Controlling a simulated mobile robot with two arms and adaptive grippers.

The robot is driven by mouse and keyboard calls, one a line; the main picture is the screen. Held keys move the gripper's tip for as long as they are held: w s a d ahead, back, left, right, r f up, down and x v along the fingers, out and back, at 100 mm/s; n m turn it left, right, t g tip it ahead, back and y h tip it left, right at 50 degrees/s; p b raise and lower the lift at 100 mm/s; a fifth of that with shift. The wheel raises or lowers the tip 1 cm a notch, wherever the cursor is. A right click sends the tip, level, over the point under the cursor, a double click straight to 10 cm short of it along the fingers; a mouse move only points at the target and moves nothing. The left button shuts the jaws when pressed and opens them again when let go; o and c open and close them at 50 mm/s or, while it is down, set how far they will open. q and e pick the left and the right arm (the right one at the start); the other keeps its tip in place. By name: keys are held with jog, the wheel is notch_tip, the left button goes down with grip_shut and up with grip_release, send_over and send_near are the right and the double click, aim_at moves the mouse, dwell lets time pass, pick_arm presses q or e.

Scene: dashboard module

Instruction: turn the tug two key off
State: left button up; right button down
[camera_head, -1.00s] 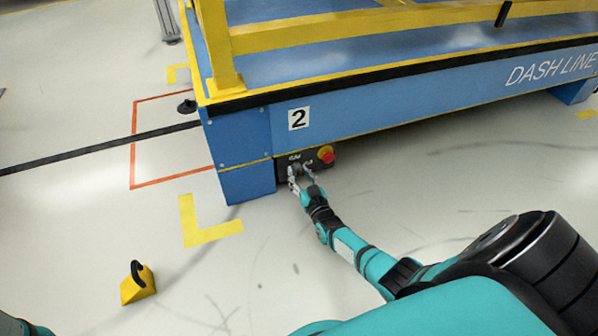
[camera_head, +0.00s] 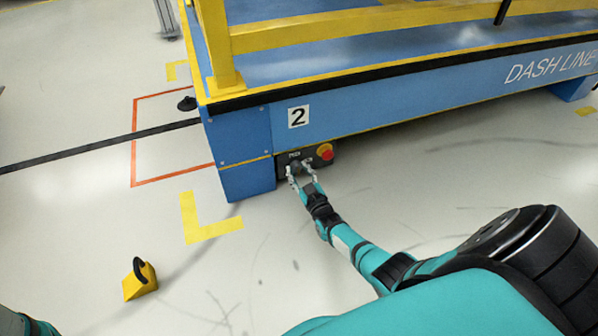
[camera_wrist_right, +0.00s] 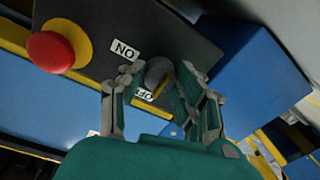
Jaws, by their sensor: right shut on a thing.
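The black control panel (camera_head: 284,166) of tug 2 sits low on the blue cart's side, under a number 2 label (camera_head: 298,117). In the right wrist view, the grey key switch (camera_wrist_right: 157,71) is between an ON label (camera_wrist_right: 124,51) and a partly covered OFF label (camera_wrist_right: 146,94). My right gripper (camera_head: 300,167) is at the panel, its fingers either side of the switch and shut on the key. The fingers hide part of the switch, so its exact angle is unclear. My left gripper is out of view.
A red stop button (camera_head: 325,151) on a yellow base is beside the key switch. A blue leg (camera_head: 246,180) of the cart stands left of the panel. A yellow block with a black loop (camera_head: 140,284) is on the floor. The floor before the cart is otherwise clear.

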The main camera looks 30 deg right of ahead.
jog(key=c, duration=0.9)
grip_release()
jog(key=shift+c, duration=0.2)
